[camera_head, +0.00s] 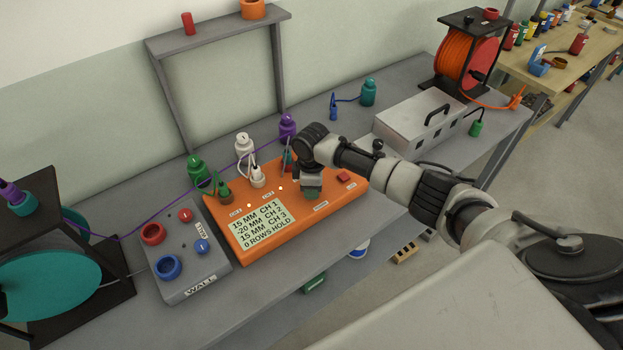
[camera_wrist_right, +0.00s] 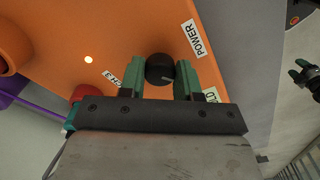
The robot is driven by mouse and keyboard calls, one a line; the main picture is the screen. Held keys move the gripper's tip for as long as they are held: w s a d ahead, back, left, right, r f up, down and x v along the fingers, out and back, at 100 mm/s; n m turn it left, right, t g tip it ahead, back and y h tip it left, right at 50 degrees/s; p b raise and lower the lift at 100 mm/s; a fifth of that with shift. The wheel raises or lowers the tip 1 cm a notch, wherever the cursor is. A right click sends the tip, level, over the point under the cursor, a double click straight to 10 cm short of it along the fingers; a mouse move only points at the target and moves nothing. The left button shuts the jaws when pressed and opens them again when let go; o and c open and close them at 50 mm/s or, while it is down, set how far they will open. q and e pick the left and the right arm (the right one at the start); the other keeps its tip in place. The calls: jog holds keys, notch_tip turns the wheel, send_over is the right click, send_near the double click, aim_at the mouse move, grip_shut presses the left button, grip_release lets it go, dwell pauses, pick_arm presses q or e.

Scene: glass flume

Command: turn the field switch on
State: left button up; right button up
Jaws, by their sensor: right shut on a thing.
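The orange control box (camera_head: 300,215) lies on the grey bench, with a lit display of channel readings. My right gripper (camera_head: 310,192) reaches down to its top from the right. In the right wrist view, the gripper's green fingers (camera_wrist_right: 160,80) stand on either side of a small round black knob (camera_wrist_right: 160,66) with a pale mark, shut on it. A POWER label (camera_wrist_right: 193,38) is beside the knob. Another label (camera_wrist_right: 211,95), partly hidden by a finger, ends in "LD". In the head view the gripper hides the knob.
A grey WALL box (camera_head: 185,252) with red and blue parts sits left of the orange box. Green (camera_head: 198,168), white (camera_head: 244,143) and purple (camera_head: 287,126) items stand behind. A red button (camera_head: 344,178) is right of my gripper. A grey case (camera_head: 418,118) lies farther right.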

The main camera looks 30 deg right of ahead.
jog(key=m+p, duration=0.2)
jog(key=m, duration=0.1)
jog(key=shift+r+m, duration=0.2)
jog(key=shift+m, duration=0.1)
jog(key=shift+f+m+p, duration=0.15)
jog(key=shift+m+p, duration=1.1)
jog(key=shift+m, duration=0.55)
jog(key=o, duration=0.9)
jog(key=shift+o, duration=0.2)
notch_tip(320, 180, up, 11)
jog(key=b, duration=0.1)
jog(key=shift+f, duration=0.15)
